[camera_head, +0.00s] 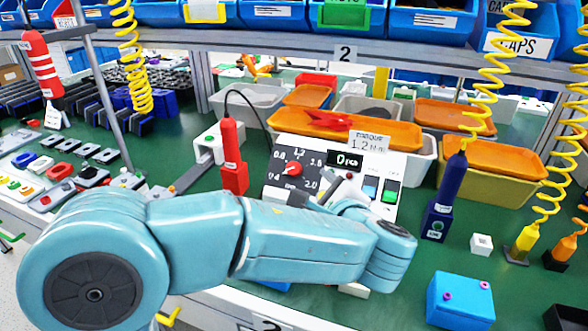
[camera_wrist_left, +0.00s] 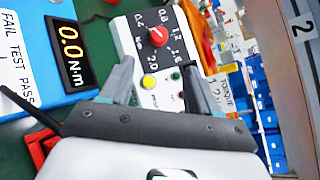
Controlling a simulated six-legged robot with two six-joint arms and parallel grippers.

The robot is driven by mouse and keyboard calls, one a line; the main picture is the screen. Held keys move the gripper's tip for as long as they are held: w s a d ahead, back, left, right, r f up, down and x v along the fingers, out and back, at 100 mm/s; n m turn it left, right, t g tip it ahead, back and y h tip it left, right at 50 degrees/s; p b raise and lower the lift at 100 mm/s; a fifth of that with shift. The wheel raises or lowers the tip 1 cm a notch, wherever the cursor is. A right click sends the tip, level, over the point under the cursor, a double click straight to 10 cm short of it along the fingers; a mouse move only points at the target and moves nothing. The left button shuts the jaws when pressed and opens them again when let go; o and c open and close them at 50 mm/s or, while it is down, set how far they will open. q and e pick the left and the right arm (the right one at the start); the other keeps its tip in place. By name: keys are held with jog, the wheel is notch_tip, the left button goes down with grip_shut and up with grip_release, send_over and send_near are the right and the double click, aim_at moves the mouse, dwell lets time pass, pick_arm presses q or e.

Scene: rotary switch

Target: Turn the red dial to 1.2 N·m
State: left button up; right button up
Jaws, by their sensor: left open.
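The red dial (camera_head: 293,169) sits on a black plate with numbers from 0.4 to 2.0, on a white control box (camera_head: 390,213). In the left wrist view the dial (camera_wrist_left: 158,37) shows just beyond my fingertips. It has a pale pointer mark, but I cannot tell exactly which number it points at. My left gripper (camera_wrist_left: 157,72) is open and empty, its fingers apart and short of the dial. In the head view my left arm crosses in front of the box and mostly hides the gripper. A card reading TORQUE 1.2 N·m (camera_head: 368,142) stands behind the box. My right gripper is not in view.
A red screwdriver (camera_head: 233,160) stands left of the box, and a dark blue one (camera_head: 446,195) right of it. Orange-lidded trays (camera_head: 372,132) stand behind. A blue tester (camera_wrist_left: 32,62) reading 0.0 N·m is beside the box. A yellow button (camera_wrist_left: 149,82) lies near the fingers.

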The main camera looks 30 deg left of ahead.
aim_at(294, 169)
pick_arm(q)
jog(key=x, duration=0.4)
jog(key=b+x, duration=0.1)
jog(key=x, duration=0.7)
jog(key=shift+a+f, duration=0.15)
jog(key=shift+f, duration=0.15)
jog(key=shift+w+a+f, duration=0.1)
jog(key=shift+w+a, duration=0.3)
jog(key=shift+a, duration=0.05)
